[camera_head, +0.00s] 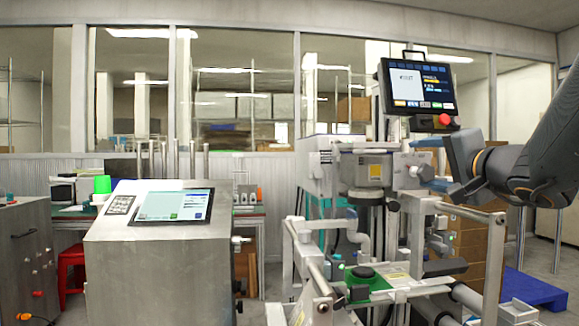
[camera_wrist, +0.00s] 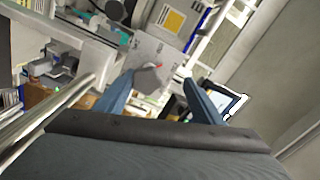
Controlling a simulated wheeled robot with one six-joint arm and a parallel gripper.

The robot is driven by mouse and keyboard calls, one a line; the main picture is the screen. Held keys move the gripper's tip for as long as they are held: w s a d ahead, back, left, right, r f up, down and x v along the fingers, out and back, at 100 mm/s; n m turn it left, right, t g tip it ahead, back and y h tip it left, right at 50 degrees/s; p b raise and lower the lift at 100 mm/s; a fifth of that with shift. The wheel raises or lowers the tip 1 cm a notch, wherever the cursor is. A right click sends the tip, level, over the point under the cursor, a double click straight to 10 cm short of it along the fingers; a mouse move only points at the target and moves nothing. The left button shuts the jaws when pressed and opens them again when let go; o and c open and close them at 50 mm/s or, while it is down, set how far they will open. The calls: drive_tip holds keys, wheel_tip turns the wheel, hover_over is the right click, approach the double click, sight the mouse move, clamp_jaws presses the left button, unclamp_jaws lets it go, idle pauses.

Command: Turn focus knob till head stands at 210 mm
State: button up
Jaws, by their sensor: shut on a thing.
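The machine's head (camera_head: 359,172) is a grey block with a yellow label on a column, right of centre in the head view. The grey focus knob (camera_wrist: 150,77), with a small red mark, sits between the blue fingers of my gripper (camera_wrist: 159,79) in the wrist view. My gripper is shut on the knob. The head's labelled side (camera_wrist: 168,20) shows beyond it. In the head view my gripper (camera_head: 447,176) reaches in from the right beside the head. No millimetre scale is readable.
A display (camera_head: 417,87) with a red button hangs above the machine. Metal guard rails (camera_head: 494,245) stand in front and to the right. A steel console (camera_head: 160,245) with a slanted screen stands left. A blue pallet (camera_head: 533,290) lies on the floor at right.

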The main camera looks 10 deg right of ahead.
drive_tip(key=shift+a+r, duration=0.1)
drive_tip(key=shift+r, duration=0.15)
drive_tip(key=s+p, duration=0.7)
drive_tip(key=p, duration=0.1)
drive_tip(key=shift+s+d+f, duration=0.2)
drive_tip(key=shift+s+f, duration=0.05)
drive_tip(key=shift+s, duration=0.15)
